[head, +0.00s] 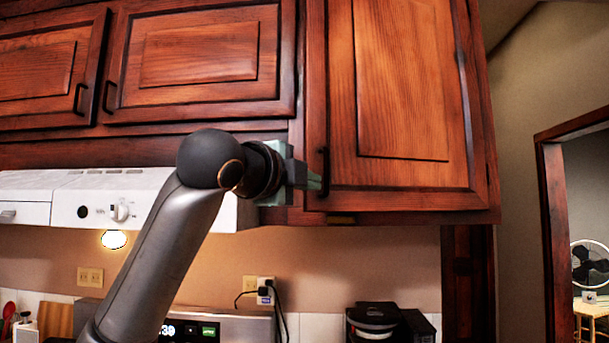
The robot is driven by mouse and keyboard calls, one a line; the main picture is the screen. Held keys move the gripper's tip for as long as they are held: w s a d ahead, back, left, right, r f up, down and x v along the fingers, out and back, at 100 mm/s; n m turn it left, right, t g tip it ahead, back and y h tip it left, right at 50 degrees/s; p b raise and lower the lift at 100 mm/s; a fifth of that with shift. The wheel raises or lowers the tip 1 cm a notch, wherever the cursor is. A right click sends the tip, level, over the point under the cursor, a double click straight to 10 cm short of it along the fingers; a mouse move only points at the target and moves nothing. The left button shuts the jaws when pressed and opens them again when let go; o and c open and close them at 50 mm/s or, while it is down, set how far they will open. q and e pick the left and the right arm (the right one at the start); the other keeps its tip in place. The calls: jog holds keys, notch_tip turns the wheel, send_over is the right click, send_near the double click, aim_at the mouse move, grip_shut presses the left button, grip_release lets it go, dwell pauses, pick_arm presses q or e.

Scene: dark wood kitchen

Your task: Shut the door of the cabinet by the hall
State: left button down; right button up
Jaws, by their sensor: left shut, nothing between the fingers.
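The cabinet by the hall is the tall wooden one at the right, beside the doorway. Its door (405,80) looks flush with the frame or nearly so; I cannot tell whether a thin gap is left. A dark vertical handle (323,172) sits at the door's lower left. My left gripper (314,181) is shut and empty, its fingertips pointing right at the lower left edge of the door, next to the handle. I cannot tell whether they touch it. My right gripper is not in view.
A white range hood (70,190) and two shut upper cabinet doors (200,55) are to the left. Below are a lit-display appliance (245,328) and a dark appliance (375,320). A doorway (555,230) opens at the right, with a fan (590,262) beyond.

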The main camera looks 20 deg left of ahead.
pick_arm(q)
jog(key=w+a, duration=0.1)
jog(key=w, duration=0.1)
jog(key=w+a+p, duration=0.1)
jog(key=w, duration=0.1)
jog(key=shift+w+a, duration=0.1)
jog(key=shift+a, duration=0.05)
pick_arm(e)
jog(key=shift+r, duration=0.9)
pick_arm(q)
jog(key=shift+a, duration=0.1)
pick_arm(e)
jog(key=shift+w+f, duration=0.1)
